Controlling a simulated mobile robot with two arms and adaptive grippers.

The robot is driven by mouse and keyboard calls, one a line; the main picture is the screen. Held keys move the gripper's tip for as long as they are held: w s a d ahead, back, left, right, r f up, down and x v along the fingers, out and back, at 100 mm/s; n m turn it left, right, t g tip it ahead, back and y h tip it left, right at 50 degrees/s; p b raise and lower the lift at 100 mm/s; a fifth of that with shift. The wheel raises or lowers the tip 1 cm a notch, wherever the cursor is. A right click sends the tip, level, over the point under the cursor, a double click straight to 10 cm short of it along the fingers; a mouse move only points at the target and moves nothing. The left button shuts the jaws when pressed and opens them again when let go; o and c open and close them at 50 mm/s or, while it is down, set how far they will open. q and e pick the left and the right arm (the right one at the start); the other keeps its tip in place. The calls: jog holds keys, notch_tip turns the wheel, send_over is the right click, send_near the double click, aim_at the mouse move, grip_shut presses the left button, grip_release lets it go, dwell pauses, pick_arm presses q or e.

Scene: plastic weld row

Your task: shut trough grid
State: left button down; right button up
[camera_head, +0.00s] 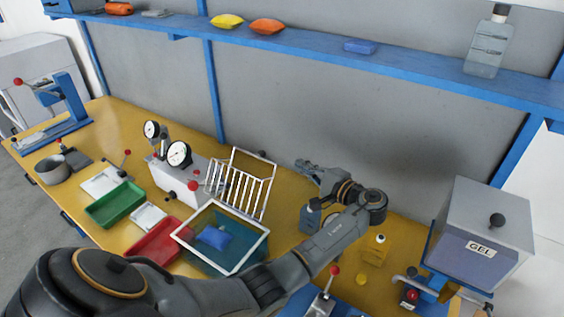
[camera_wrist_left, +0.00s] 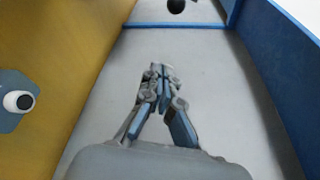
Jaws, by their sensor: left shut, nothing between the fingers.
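The trough (camera_head: 232,262) is a teal basin with a white rim, standing on the yellow table, with a blue packet (camera_head: 213,236) in it. Its white barred grid (camera_head: 240,186) stands raised at the far side of the trough, tilted up, so the trough is open on top. My left gripper (camera_head: 303,165) is shut and empty, to the right of the grid's upper part and apart from it. In the left wrist view its fingers (camera_wrist_left: 163,80) are together, and neither grid nor trough shows there. My right gripper is in no view.
A gauge box (camera_head: 177,178) stands left of the grid. Green (camera_head: 115,205) and red (camera_head: 160,243) trays lie left of the trough. A yellow bottle (camera_head: 376,250) and grey GEL box (camera_head: 481,235) stand right. A blue shelf (camera_head: 400,75) runs along the back wall.

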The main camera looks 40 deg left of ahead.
pick_arm(q)
jog(key=s+a+p, duration=0.2)
jog(key=a+p, duration=0.4)
jog(key=a, duration=0.3)
jog(key=shift+s+r+p, duration=0.2)
jog(key=shift+r+p, duration=0.05)
jog(key=shift+p, duration=0.05)
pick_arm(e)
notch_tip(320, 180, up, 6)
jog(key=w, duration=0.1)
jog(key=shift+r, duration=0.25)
pick_arm(q)
jog(key=shift+a, duration=0.15)
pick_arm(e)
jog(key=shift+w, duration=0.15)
